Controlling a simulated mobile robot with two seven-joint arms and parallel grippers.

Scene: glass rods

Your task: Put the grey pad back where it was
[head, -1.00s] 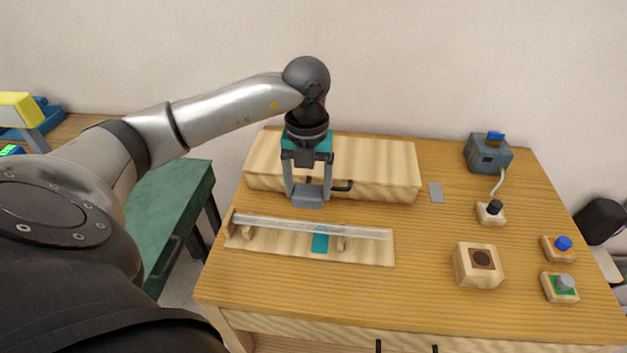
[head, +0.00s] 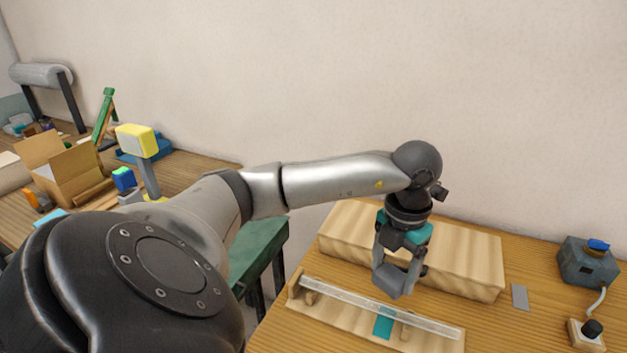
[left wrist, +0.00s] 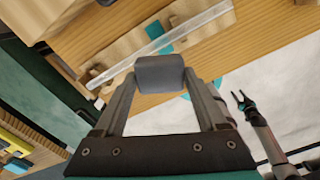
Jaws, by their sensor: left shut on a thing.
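My left gripper (head: 396,270) is shut on the grey pad (left wrist: 160,73), a rounded block held between its fingertips. In the head view the pad (head: 391,281) hangs in front of the pale wooden box, above and behind the clear glass rod (head: 380,307). The rod lies along a wooden stand (head: 330,306); a teal patch (head: 384,323) is on the stand. In the left wrist view the rod (left wrist: 170,38) shows beyond the pad. My right gripper (left wrist: 243,101) shows small at the right there, its fingers apart and empty.
The long wooden box (head: 455,263) stands behind the rod. A flat grey rectangle (head: 520,296) lies right of the box. A blue-grey device (head: 588,262) and a black-knobbed block (head: 587,333) are further right. A green table (head: 258,250) stands left.

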